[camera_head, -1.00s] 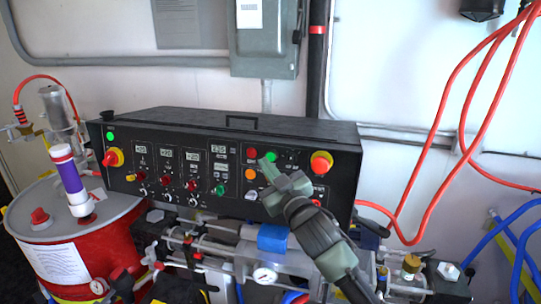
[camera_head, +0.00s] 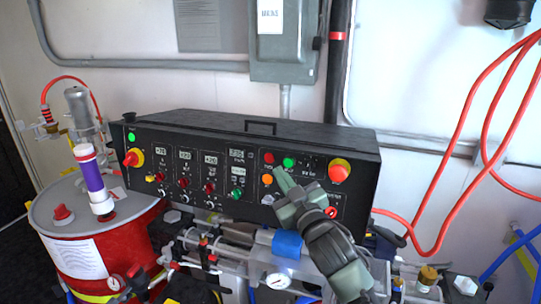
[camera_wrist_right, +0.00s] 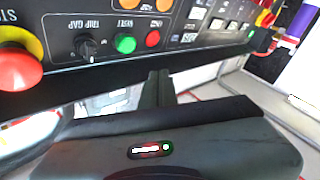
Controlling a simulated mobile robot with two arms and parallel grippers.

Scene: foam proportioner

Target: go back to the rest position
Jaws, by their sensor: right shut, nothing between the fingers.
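My right gripper (camera_head: 281,179) is shut and empty in front of the right part of the black control panel (camera_head: 217,187). In the head view its fingertips overlap the panel face below the green button (camera_head: 289,162) and beside the orange button (camera_head: 266,180). In the right wrist view the closed fingers (camera_wrist_right: 158,88) point toward the panel's lower edge, and a gap seems to lie between them and the buttons. A red emergency knob (camera_wrist_right: 18,62) shows at the left there. My left gripper is not in view.
A red drum (camera_head: 125,247) with a purple-banded cylinder (camera_head: 93,177) stands at the left. Pipes, a gauge (camera_head: 278,281) and valves lie below the panel.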

